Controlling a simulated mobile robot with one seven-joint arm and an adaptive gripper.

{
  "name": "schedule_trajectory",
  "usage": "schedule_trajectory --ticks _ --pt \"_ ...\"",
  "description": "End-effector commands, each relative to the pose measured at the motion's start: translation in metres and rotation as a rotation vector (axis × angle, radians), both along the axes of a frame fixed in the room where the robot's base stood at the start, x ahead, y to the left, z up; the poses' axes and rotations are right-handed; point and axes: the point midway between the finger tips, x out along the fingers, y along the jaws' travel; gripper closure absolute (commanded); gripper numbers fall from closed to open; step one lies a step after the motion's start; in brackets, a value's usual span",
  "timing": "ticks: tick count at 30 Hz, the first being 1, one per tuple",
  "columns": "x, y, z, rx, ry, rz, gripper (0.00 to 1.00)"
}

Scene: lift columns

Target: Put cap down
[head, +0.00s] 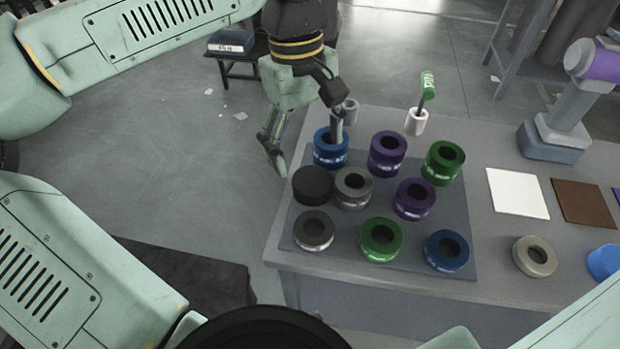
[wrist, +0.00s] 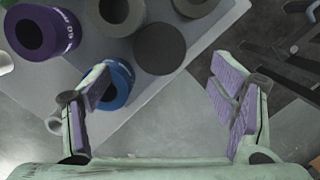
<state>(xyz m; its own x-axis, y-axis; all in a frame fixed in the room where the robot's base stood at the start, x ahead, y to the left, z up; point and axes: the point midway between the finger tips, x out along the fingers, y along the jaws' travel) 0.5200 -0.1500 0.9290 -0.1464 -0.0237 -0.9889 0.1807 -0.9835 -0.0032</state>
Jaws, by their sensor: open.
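A black, flat-topped round piece without a hole, which looks like the cap (head: 312,185), sits at the left edge of the grey mat, beside a grey ring. It also shows in the wrist view (wrist: 160,48), ahead of the gap between my fingers. My gripper (head: 306,150) is open, with nothing between its fingers in the wrist view (wrist: 158,98). It is beyond the cap in the head view, at the table's left edge. One finger is close to the blue ring (head: 331,147); I cannot tell whether they touch.
Several purple, green, blue and grey rings stand on the mat (head: 343,250). A green-handled piece (head: 428,85) stands in a white cup (head: 416,122) behind them. A white square (head: 517,192) and a brown square (head: 583,203) lie at right. Open floor (head: 190,150) lies left of the table.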

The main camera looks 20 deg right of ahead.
Motion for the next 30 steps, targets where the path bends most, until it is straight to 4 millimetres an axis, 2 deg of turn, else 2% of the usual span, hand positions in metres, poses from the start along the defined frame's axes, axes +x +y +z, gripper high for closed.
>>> schedule_trajectory --ticks 7,12,16,24,30 --pt "-0.005 0.0 -0.019 0.001 0.001 0.0 0.22" --pt "-0.01 -0.001 -0.045 0.0 0.002 0.0 0.22" --pt "-0.011 -0.002 -0.058 -0.002 0.001 0.001 0.22" --pt "-0.011 -0.003 -0.061 -0.004 0.0 0.002 0.23" --pt "-0.011 -0.003 -0.061 -0.004 -0.001 0.002 0.36"
